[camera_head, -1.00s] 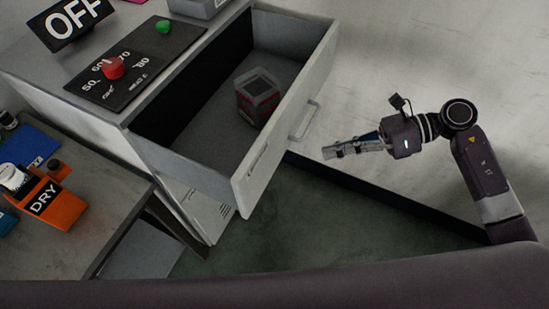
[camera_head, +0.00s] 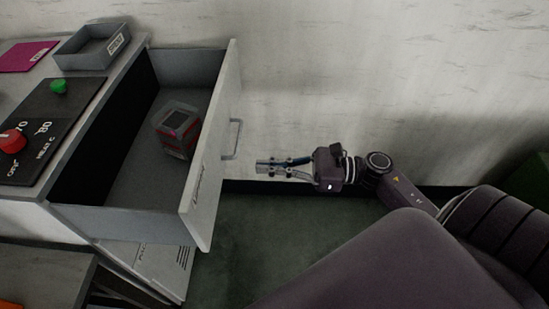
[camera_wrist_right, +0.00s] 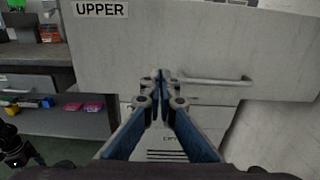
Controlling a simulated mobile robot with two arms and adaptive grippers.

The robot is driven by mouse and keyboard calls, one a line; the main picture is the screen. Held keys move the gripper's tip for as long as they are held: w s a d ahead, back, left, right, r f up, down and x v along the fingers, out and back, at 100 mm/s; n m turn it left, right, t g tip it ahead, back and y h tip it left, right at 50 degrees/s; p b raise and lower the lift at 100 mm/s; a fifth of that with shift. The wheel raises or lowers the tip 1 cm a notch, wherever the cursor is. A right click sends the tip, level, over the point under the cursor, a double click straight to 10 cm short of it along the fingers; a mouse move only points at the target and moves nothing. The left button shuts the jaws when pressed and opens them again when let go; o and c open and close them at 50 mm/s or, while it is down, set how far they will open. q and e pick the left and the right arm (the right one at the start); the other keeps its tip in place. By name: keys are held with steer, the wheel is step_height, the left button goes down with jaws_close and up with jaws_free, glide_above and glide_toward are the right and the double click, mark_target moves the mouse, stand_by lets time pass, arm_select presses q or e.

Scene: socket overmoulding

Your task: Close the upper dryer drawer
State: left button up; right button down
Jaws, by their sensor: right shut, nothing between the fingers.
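The upper dryer drawer (camera_head: 210,150) is pulled out of the grey dryer in the head view. A grey and red box (camera_head: 178,130) sits inside it. Its front has a bar handle (camera_head: 234,139). My right gripper (camera_head: 262,167) is shut and empty, to the right of the drawer front and a little below the handle, with a gap between. In the right wrist view the drawer front, labelled UPPER (camera_wrist_right: 102,9), faces the shut fingers (camera_wrist_right: 160,78), and the handle (camera_wrist_right: 205,81) lies just right of the fingertips.
The dryer top holds a black control panel (camera_head: 60,125) with a red knob and a green knob, a grey tray (camera_head: 92,48) and a magenta sheet (camera_head: 25,56). A lower front (camera_head: 150,262) is below the drawer. Floor right of the drawer is clear; a wall stands behind.

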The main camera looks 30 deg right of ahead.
mark_target(217, 166)
steer(key=p+x, duration=0.2)
steer(key=x, duration=0.6)
steer(key=shift+r, duration=0.15)
arm_select(q)
steer(key=shift+s+a+r+p, duration=0.1)
steer(key=shift+a+r+p, duration=0.1)
steer(key=shift+r, duration=0.65)
steer(key=shift+s+a+r+p, duration=0.1)
steer(key=shift+r+p, duration=0.05)
steer(key=shift+r, duration=0.65)
arm_select(e)
steer(key=shift+w+a+f, duration=0.2)
steer(key=shift+w+a, duration=0.15)
steer(key=shift+a, duration=0.1)
